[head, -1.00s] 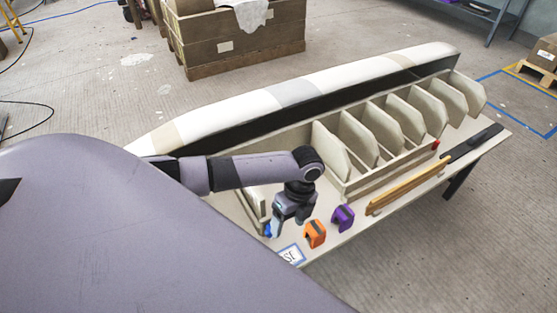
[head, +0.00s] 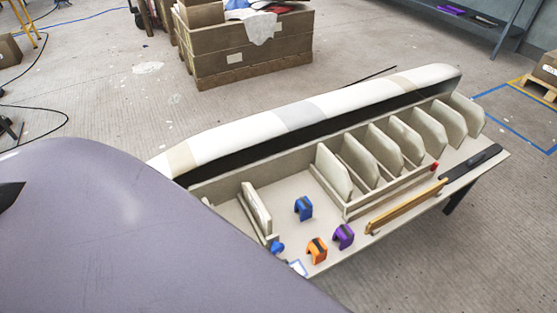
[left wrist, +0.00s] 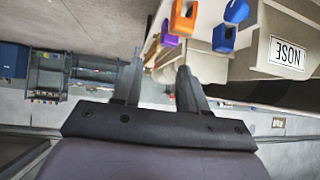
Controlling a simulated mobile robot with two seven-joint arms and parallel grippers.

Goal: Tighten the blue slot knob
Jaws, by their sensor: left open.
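The blue slot knob (head: 277,247) sits at the near end of the slot by the upright pale panel, close to the table's front edge. It also shows as a rounded blue shape at the top of the left wrist view (left wrist: 236,11). I cannot tell how tight it is. My left gripper (left wrist: 159,68) is open and empty in the left wrist view, its fingers apart from the knob and the blocks. The left gripper is out of the head view. My right gripper is not in view.
A blue block (head: 303,208), an orange block (head: 317,250) and a purple block (head: 343,237) stand near the knob. A NOSE label (left wrist: 287,53) is on the table edge. Pale dividers (head: 333,171), a red knob (head: 434,167) and a wooden bar (head: 405,206) lie to the right.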

